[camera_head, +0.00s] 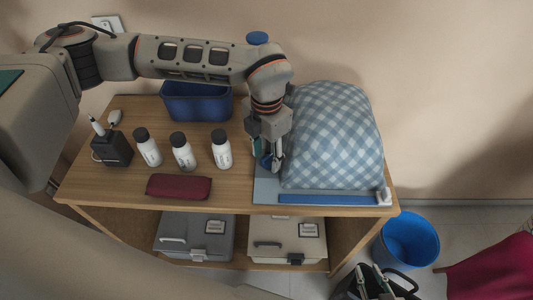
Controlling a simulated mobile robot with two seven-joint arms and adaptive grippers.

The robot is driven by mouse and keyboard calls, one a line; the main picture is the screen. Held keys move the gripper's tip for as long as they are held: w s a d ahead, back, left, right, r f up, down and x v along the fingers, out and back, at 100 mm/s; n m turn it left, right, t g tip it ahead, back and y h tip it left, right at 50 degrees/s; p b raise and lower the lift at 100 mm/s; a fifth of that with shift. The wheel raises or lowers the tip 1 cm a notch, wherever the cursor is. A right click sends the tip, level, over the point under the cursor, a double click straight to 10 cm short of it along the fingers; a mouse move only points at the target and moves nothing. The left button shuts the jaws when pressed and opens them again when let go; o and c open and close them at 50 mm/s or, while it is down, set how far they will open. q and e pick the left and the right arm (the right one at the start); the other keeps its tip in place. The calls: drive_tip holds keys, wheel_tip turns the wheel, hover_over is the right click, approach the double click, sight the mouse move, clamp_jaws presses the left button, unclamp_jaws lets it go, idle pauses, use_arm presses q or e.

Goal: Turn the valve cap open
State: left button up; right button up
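A dome-shaped bundle in blue-white check (333,135) sits on a grey-blue flat sheet (264,190) at the right of the table. A small blue part, possibly the valve cap (266,161), shows at the bundle's left edge. My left gripper (267,157) points down over it, with fingers on either side of it; whether they grip it is unclear. The cap's details are mostly hidden by the fingers.
Three white bottles with black caps (182,151), a dark red case (179,187), a black box (112,149) and a blue bin (197,103) stand on the table (230,190). Two lidded boxes (195,236) fill the shelf. A blue bucket (407,241) is on the floor.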

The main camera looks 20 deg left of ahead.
use_arm(q)
wheel_tip(320, 180, up, 12)
idle(0.6)
drive_tip(key=shift+o, duration=0.3)
drive_tip(key=m+g+h+p, duration=0.15)
drive_tip(key=m+h, duration=0.25)
drive_tip(key=m, duration=1.4)
approach(267, 156)
drive_tip(key=shift+g, duration=0.35)
drive_tip(key=shift+d+x, duration=0.2)
drive_tip(key=shift+x, duration=4.2)
drive_tip(key=shift+w, duration=0.15)
drive_tip(key=c, duration=1.1)
